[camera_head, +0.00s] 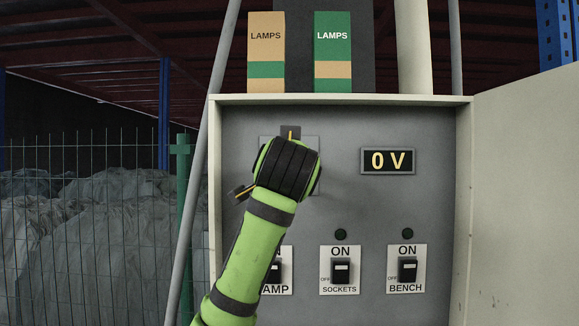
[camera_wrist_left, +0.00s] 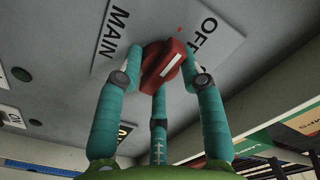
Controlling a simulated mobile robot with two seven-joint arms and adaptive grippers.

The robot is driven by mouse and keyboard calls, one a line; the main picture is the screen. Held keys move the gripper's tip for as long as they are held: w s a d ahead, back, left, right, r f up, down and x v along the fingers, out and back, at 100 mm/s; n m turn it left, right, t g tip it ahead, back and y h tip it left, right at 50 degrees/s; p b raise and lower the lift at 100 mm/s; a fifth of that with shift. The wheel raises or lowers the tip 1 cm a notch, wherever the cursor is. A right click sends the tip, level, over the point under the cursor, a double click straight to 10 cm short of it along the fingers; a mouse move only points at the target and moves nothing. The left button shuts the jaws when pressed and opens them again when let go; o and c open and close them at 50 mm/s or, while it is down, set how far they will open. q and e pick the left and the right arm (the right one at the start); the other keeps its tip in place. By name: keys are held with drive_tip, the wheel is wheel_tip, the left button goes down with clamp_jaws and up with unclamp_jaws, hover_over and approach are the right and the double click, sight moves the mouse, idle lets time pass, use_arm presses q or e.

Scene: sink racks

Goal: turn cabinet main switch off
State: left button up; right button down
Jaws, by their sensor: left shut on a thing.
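The red main switch knob (camera_wrist_left: 162,68) sits on a white plate (camera_wrist_left: 225,42) marked MAIN and OFF, on the grey panel. My left gripper (camera_wrist_left: 165,62) is closed around the knob, with three teal fingers touching its sides. The white mark on the knob slants to the upper right, toward the OFF side. In the head view my left gripper (camera_head: 288,165) covers the knob and most of its plate (camera_head: 308,155). The display (camera_head: 387,161) reads 0 V. My right gripper is not in view.
Below are the SOCKETS switch (camera_head: 341,271), the BENCH switch (camera_head: 408,269) and a LAMP switch (camera_head: 275,272) partly hidden by my arm. The dark green indicators (camera_head: 340,234) look unlit. The cabinet door (camera_head: 525,200) stands open at the right.

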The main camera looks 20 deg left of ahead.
use_arm(q)
drive_tip(key=o, duration=1.2)
drive_tip(key=shift+d+f, duration=0.1)
drive_tip(key=shift+f, duration=0.2)
drive_tip(key=shift+r, duration=0.2)
drive_tip(key=v, duration=1.2)
drive_tip(key=shift+d, duration=0.1)
